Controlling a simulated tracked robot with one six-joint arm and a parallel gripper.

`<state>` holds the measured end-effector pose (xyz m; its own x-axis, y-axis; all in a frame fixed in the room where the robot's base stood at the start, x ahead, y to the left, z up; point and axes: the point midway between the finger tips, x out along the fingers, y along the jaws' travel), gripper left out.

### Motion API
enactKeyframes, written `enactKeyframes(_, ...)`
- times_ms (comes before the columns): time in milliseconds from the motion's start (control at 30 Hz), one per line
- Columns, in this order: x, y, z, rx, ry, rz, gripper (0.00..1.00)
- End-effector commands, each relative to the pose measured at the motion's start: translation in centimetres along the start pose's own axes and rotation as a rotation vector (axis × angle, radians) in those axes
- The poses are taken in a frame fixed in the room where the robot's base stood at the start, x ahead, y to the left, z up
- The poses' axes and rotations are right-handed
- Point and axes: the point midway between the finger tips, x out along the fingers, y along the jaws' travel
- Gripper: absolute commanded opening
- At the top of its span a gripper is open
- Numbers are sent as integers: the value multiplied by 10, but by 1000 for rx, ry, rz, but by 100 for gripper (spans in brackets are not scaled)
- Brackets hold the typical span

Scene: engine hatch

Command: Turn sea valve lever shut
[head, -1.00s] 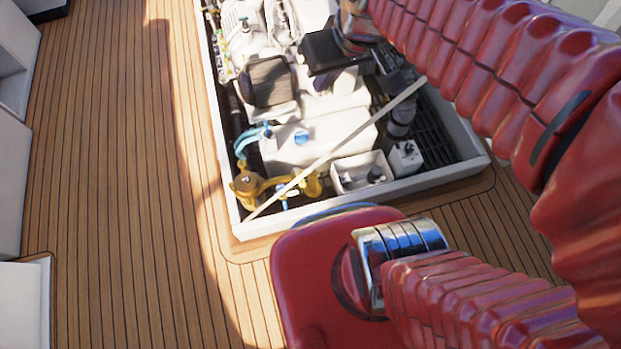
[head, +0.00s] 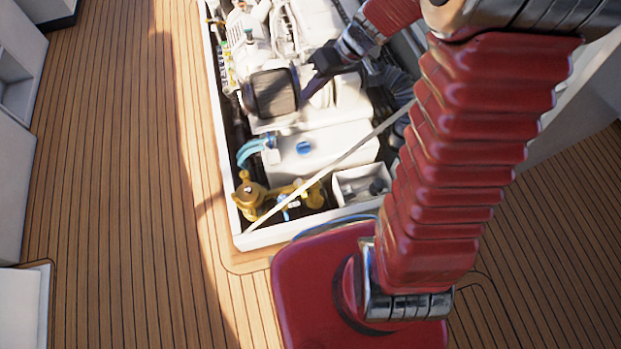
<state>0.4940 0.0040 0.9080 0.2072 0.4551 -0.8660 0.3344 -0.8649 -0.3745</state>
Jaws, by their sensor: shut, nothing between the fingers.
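The brass-yellow sea valve assembly (head: 250,194) sits in the near left corner of the open engine hatch. A small light-blue piece (head: 287,206) shows beside its yellow pipework; I cannot tell whether this is the lever, or how the lever is turned. My gripper (head: 308,90) is over the engine, beside a dark box-shaped part (head: 272,93), well beyond the valve and apart from it. Its dark fingers look shut and empty, pointing down and left. I cannot tell whether they touch the engine.
A white tank with a blue cap (head: 303,147) lies between my gripper and the valve. A pale strut (head: 340,164) slants across the hatch, over the valve area. A white open bin (head: 362,186) stands right of the valve. The hatch has a raised white rim (head: 224,172); wooden deck lies left.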

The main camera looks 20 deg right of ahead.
Motion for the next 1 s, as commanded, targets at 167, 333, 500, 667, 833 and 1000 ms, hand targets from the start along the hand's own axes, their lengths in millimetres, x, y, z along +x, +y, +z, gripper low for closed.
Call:
enactKeyframes(167, 34, 31, -2, 3, 15, -40, 0)
enactKeyframes(333, 67, 60, 0, 4, 38, -69, 0)
enactKeyframes(500, 101, 90, 7, 8, 61, -91, 0)
enactKeyframes(667, 134, 118, 18, 12, 84, -102, 0)
enactKeyframes(833, 171, 147, 35, 20, 107, -108, 0)
enactKeyframes(1000, 208, 175, 58, 30, 127, -104, 0)
